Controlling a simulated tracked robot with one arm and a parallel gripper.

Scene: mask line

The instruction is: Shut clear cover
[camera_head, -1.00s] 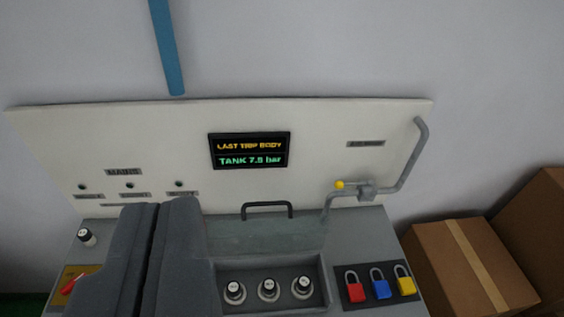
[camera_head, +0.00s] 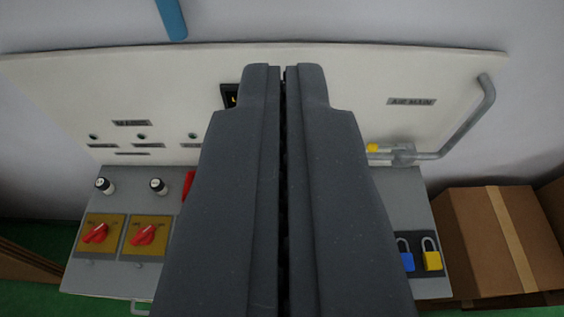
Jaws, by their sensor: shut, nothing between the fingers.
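My gripper (camera_head: 284,75) fills the middle of the view, its two dark grey fingers side by side, shut and empty. It points at the grey console (camera_head: 125,185) and the white back panel (camera_head: 330,62). The clear cover, with its dark handle, is hidden behind my fingers now. A second ago it showed raised at the back of the console, behind a recess with several knobs. I cannot tell whether my fingers touch it.
Red rotary switches (camera_head: 143,235) and black-topped knobs (camera_head: 158,186) are at left. Blue (camera_head: 405,256) and yellow (camera_head: 431,254) padlocks are at right. A grey pipe (camera_head: 467,125) with a yellow-ended valve (camera_head: 374,148) runs up the panel. A cardboard box (camera_head: 490,235) stands at right.

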